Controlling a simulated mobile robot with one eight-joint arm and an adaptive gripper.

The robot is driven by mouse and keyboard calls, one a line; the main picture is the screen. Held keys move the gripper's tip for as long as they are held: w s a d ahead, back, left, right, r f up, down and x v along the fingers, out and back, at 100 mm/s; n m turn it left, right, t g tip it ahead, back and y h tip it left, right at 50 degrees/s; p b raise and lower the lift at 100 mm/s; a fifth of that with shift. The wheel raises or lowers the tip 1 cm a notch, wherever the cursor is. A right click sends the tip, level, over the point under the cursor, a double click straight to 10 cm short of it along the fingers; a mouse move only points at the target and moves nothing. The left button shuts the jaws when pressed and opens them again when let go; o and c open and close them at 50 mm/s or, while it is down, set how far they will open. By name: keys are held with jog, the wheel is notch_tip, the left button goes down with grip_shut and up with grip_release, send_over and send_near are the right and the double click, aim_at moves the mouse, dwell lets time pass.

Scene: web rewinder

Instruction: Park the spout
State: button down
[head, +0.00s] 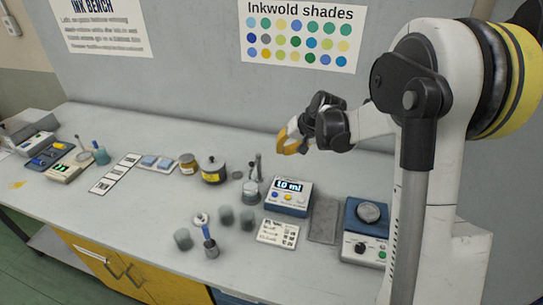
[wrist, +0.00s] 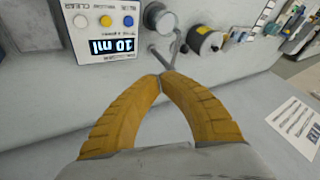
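The 10 ml dispenser box (head: 289,196) stands on the bench, its lit display and coloured buttons also showing in the wrist view (wrist: 105,35). Beside it, to its left in the head view, is a slim grey upright spout (head: 258,167) over a small round base. In the wrist view a thin grey tube, which looks like the spout (wrist: 161,57), shows just beyond my fingertips. My gripper (head: 285,143) hangs above the bench, right of and above the spout. Its yellow fingers meet at the tips (wrist: 162,78), with nothing visible held. Contact with the tube cannot be told.
A dark-lidded pot (head: 211,170), a brown jar (head: 188,164) and grey cups (head: 226,215) stand left of the dispenser. A stirrer-like device (head: 365,229) stands right.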

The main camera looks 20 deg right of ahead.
jog(key=w+a+f+b, duration=0.3)
jog(key=w+a+f, duration=0.3)
jog(key=f, duration=0.2)
jog(key=shift+f, duration=0.2)
